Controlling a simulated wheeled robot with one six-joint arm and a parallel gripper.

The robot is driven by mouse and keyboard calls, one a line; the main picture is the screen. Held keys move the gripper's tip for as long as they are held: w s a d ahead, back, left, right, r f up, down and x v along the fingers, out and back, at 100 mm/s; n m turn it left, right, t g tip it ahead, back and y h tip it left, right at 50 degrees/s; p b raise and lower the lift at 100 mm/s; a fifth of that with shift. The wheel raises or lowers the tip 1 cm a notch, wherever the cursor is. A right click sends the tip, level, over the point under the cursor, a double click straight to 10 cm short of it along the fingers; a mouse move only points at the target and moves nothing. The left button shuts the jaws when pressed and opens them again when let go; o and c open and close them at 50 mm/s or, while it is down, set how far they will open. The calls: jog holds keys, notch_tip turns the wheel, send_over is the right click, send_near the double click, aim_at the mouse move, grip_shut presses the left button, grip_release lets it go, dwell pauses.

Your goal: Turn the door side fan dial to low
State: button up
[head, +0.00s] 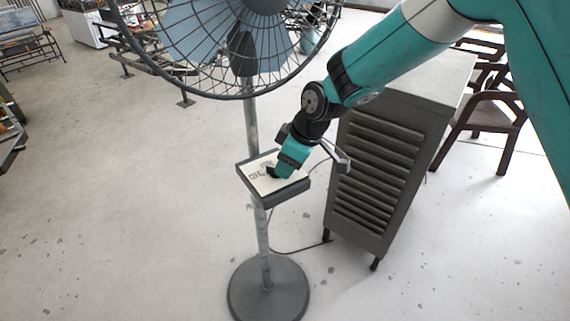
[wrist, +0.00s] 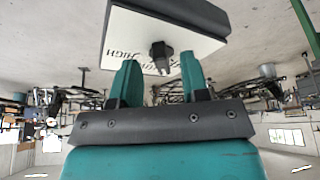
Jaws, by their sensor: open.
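The fan (head: 240,35) stands on a pole with a control box (head: 283,196) partway up. In the wrist view the box (wrist: 185,12) shows a pale face with upside-down lettering, "HIGH" being readable. A dark dial (wrist: 160,50) sticks out from that face, its pale tip towards my gripper; its setting cannot be told. My gripper (wrist: 160,74) is open and empty, its two teal fingers spread with the dial lying between and just beyond their tips. In the head view my gripper (head: 282,172) is over the face and hides part of the lettering and the dial.
A grey louvred cabinet (head: 385,165) stands close to the right of the box, behind my arm. Wooden chairs (head: 490,115) are further right. The fan's round base (head: 268,292) and a cable lie on the floor.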

jog(key=shift+x, duration=0.9)
jog(key=shift+c, duration=0.4)
grip_shut()
jog(key=shift+m, duration=0.4)
jog(key=m, duration=0.1)
jog(key=m+t, duration=0.1)
jog(key=m, duration=0.1)
jog(key=shift+s+a+h+b, duration=0.25)
jog(key=shift+s+h+b, duration=0.1)
jog(key=shift+h+b, duration=0.05)
jog(key=shift+s+a+m+t+h, duration=0.1)
jog(key=shift+m+t+h, duration=0.15)
jog(key=shift+m, duration=0.6)
jog(key=shift+s+a+m+t+h, duration=0.15)
jog(key=shift+m+t, duration=0.2)
jog(key=shift+m, duration=0.5)
jog(key=shift+w, duration=0.1)
